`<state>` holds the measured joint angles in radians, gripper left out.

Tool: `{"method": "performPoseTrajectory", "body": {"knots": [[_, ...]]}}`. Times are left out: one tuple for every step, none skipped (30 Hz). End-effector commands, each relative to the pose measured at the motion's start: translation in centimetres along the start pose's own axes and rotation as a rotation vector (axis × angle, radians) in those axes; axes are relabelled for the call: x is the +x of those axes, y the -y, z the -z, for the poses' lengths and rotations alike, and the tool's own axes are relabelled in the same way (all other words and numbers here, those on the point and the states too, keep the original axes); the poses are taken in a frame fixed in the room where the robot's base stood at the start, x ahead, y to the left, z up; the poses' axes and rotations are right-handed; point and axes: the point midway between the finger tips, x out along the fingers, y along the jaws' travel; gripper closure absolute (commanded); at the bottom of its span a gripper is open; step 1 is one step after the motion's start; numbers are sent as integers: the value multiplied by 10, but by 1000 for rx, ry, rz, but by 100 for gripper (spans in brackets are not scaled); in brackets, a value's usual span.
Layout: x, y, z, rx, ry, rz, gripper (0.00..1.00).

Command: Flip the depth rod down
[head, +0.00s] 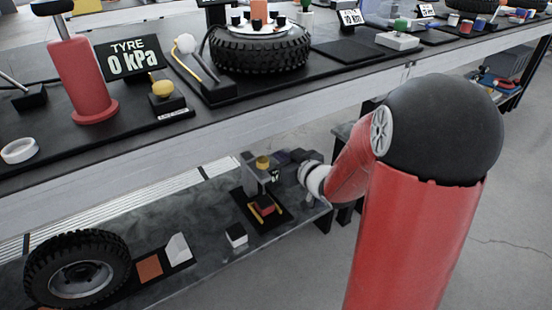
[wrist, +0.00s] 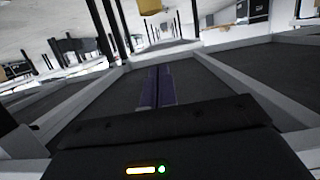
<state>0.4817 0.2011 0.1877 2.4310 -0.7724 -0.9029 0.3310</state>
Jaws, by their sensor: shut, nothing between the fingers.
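In the wrist view my gripper's two dark fingers (wrist: 159,85) lie together, shut and empty. A yellow piece (wrist: 150,5) shows at the top edge of that view, beyond the fingertips. I cannot single out the depth rod, and contact between gripper and stand cannot be told.
The workbench (head: 200,140) overhangs the lower shelf (head: 205,225). On the shelf are a wheel (head: 77,270), a white wedge (head: 178,248) and a dark-sided block with a white top (head: 236,234). The bench carries a red pump (head: 82,75) and a tyre (head: 260,52).

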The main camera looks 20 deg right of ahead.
Motion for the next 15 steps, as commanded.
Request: {"method": "performPoseTrajectory", "body": {"knots": [[9, 0, -1, 1, 0, 2, 100], [14, 1, -2, 2, 1, 3, 100], [22, 1, -1, 2, -1, 3, 100], [29, 1, -1, 1, 0, 4, 100], [35, 1, -1, 1, 0, 4, 100], [44, 1, -2, 3, 0, 4, 100], [51, 1, -1, 2, -1, 4, 100], [58, 1, -1, 2, 0, 3, 100], [66, 1, -1, 1, 1, 3, 100], [72, 1, -1, 1, 0, 3, 100], [79, 1, -1, 2, 0, 3, 100], [86, 1, -1, 2, -1, 3, 100], [92, 1, -1, 1, 1, 3, 100], [92, 0, -10, 3, 4, 1, 100], [92, 0, -17, 5, 4, 0, 100]]}}
